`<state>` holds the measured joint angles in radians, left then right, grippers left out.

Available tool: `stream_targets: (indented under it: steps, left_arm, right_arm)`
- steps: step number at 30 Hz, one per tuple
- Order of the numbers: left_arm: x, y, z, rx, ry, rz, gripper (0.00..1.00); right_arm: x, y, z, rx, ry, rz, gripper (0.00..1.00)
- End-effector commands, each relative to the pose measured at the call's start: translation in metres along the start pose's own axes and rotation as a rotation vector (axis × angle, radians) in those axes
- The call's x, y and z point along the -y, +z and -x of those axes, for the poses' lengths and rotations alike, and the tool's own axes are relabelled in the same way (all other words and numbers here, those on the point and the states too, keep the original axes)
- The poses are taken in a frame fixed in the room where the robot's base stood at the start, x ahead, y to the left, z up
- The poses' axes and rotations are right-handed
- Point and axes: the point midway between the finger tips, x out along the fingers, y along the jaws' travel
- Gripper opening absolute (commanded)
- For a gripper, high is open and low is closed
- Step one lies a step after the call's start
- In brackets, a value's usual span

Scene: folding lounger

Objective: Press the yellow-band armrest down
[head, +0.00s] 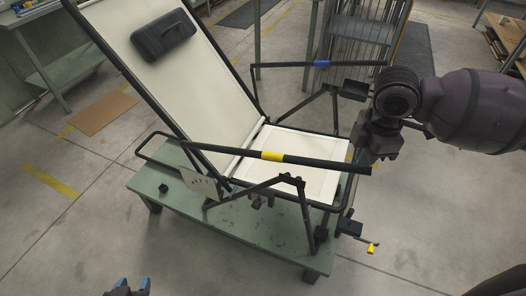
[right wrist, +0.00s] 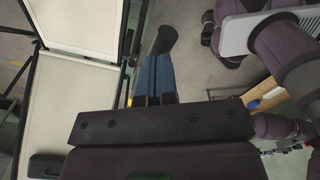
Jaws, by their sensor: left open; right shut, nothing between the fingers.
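The lounger has a cream seat (head: 300,160) and a tilted cream backrest (head: 190,90) in a black frame. The yellow-band armrest (head: 325,163) is a black bar along the lounger's near side, raised above the seat, with a yellow band around its middle. My right gripper (head: 366,155) is at the armrest's front end in the head view; whether it touches is unclear. In the right wrist view its blue fingers (right wrist: 153,78) are shut together with nothing between them. My left gripper (head: 132,288) is open and empty at the bottom edge, far from the armrest.
The blue-band armrest (head: 300,64) is on the far side. A dark headrest pad (head: 163,35) is on the backrest. The lounger stands on a green low bench (head: 240,228). A yellow-tipped lever (head: 372,248) sticks out at the front. The floor in front is clear.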

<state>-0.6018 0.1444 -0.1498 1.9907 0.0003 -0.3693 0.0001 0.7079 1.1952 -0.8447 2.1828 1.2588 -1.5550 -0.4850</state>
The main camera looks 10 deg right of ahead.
Motion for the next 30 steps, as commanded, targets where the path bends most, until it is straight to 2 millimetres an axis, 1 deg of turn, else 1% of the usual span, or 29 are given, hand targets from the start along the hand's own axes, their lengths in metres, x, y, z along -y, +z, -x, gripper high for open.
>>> stream_targets:
  steps: [30]
  left_arm:
    - [-0.002, 0.013, -0.005, 0.012, 0.001, 0.001, 0.48]
  right_arm:
    - [0.000, 0.000, -0.042, 0.000, -0.002, 0.000, 0.00]
